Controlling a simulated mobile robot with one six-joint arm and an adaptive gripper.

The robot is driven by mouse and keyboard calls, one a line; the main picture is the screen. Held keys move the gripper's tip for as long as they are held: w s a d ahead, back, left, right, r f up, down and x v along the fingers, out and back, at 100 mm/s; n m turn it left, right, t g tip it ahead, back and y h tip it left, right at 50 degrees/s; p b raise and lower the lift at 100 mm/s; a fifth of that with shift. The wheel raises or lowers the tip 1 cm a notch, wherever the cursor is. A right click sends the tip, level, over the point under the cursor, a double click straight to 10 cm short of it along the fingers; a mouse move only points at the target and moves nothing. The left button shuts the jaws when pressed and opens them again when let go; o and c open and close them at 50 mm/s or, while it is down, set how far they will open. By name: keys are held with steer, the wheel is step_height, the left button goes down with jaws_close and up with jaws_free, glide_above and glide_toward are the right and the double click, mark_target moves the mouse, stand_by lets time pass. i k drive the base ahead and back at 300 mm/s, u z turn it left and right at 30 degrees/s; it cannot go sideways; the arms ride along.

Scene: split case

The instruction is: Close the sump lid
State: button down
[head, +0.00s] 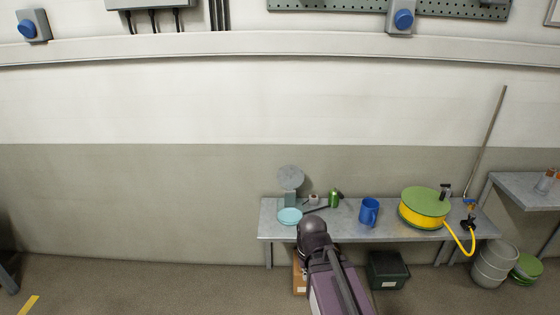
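A grey round disc (290,178), which looks like the sump lid, stands raised and faces outward at the left end of the bench. Below it is a small grey-blue body (291,197), which may be the sump. A light blue round dish or rim (289,215) sits just in front; I cannot tell if it belongs to the sump. My arm rises from the bottom of the view, with its dark joint just in front of the bench, right of the disc. My gripper cannot be made out, and I see nothing held.
On the grey bench (340,222) are a dark thin item (316,210), a green bottle (334,198), a blue mug (369,212) and a yellow-green hose reel (424,208). A dark crate (388,270) is underneath. A metal keg (494,264) stands right. The left floor is mostly clear.

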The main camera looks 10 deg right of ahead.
mark_target(289, 177)
steer(key=u, duration=0.25)
steer(key=i, duration=1.45)
steer(key=z, duration=0.55)
